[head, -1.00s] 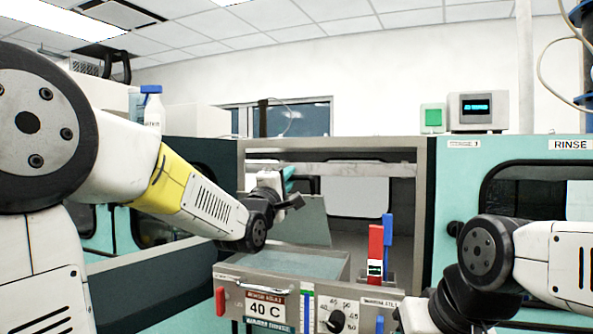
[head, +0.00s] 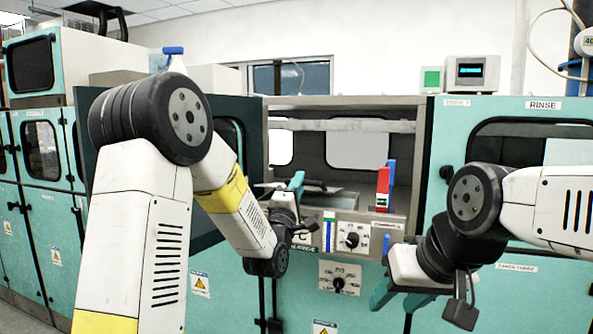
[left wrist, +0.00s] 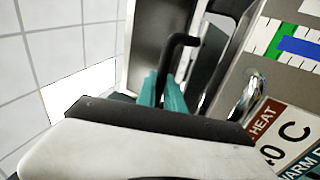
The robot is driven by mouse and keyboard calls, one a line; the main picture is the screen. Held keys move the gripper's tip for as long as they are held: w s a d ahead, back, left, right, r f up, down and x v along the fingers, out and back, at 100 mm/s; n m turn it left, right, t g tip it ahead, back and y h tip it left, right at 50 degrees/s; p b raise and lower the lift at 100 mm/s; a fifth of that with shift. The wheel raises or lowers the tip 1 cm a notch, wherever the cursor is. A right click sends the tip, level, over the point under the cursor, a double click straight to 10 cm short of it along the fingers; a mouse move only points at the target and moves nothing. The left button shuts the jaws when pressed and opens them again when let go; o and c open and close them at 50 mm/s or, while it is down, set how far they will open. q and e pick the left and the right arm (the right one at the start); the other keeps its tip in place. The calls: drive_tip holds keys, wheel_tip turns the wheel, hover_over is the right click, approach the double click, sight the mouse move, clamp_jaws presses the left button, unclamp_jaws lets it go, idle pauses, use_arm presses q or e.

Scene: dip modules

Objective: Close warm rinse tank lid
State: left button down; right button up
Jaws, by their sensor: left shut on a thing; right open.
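The warm rinse tank's grey lid (head: 343,201) shows in the head view inside the open bay, lying low and close to flat over the tank. Whether it is fully seated is hidden by my left arm. My left gripper (head: 297,184) is at the lid's left side. In the left wrist view its teal fingers (left wrist: 166,98) are shut on the lid's black bent handle (left wrist: 178,50). My right gripper (head: 400,300) is open and empty, in front of the cabinet at the right, apart from the lid.
The tank's front panel carries a dial (head: 352,240) and a temperature label (left wrist: 285,135). A red block (head: 383,188) and a blue one stand right of the lid. The open dark cabinet door (head: 228,130) is behind my left arm. The teal RINSE cabinet (head: 470,125) is at the right.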

use_arm(q)
drive_tip(key=shift+s+a+f, duration=0.1)
drive_tip(key=shift+s+f, duration=0.05)
drive_tip(key=shift+f, duration=0.8)
drive_tip(key=c, duration=1.5)
unclamp_jaws()
drive_tip(key=shift+r, duration=0.1)
drive_tip(key=shift+v, duration=3.9)
drive_tip(key=shift+a, duration=0.1)
